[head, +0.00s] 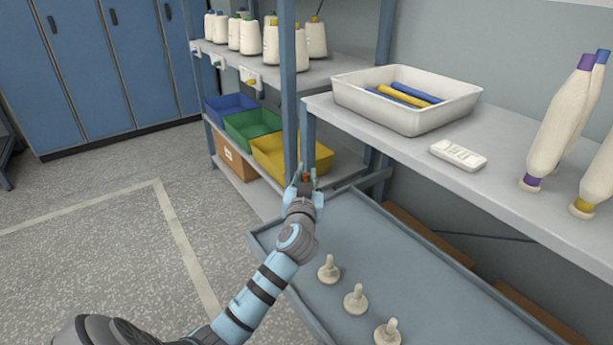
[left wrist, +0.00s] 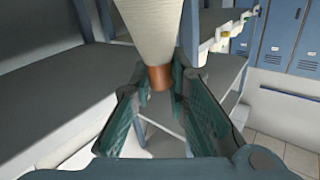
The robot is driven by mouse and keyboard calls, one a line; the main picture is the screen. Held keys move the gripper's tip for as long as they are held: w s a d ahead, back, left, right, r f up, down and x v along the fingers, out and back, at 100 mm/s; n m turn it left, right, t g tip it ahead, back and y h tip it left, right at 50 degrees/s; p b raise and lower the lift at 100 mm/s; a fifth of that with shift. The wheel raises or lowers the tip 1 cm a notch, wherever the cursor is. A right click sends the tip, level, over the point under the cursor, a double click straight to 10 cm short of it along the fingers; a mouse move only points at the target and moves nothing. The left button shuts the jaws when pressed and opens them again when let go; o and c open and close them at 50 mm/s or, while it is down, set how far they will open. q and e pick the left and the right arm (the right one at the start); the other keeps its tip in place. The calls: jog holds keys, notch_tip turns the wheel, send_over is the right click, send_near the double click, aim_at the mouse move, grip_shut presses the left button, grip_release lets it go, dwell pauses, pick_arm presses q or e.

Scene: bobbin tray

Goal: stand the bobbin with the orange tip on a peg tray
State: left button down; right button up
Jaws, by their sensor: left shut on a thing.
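My left gripper (head: 304,182) is above the far left corner of a grey-blue peg tray (head: 410,280). It is shut on a bobbin; in the head view only a small orange bit of it (head: 307,177) shows between the fingers. In the left wrist view the cream bobbin (left wrist: 150,25) has its orange tip (left wrist: 159,78) between the two fingers, and its body runs out of the top of the picture. The tray has three cream pegs in view (head: 328,268), standing upright and bare. My right gripper is not in view.
A grey shelf (head: 520,190) runs above the tray's right side. It holds a white bin (head: 405,115) with blue and yellow tubes, a white device (head: 458,154), and purple- and yellow-tipped bobbins (head: 555,125). A rack post (head: 289,90) stands just behind my gripper. The floor at left is clear.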

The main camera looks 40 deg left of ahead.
pick_arm(q)
jog(key=shift+f+b, duration=0.55)
jog(key=shift+f, duration=0.15)
jog(key=c, duration=1.5)
grip_release()
jog(key=shift+r, duration=0.1)
jog(key=shift+o, duration=0.2)
jog(key=v, duration=1.2)
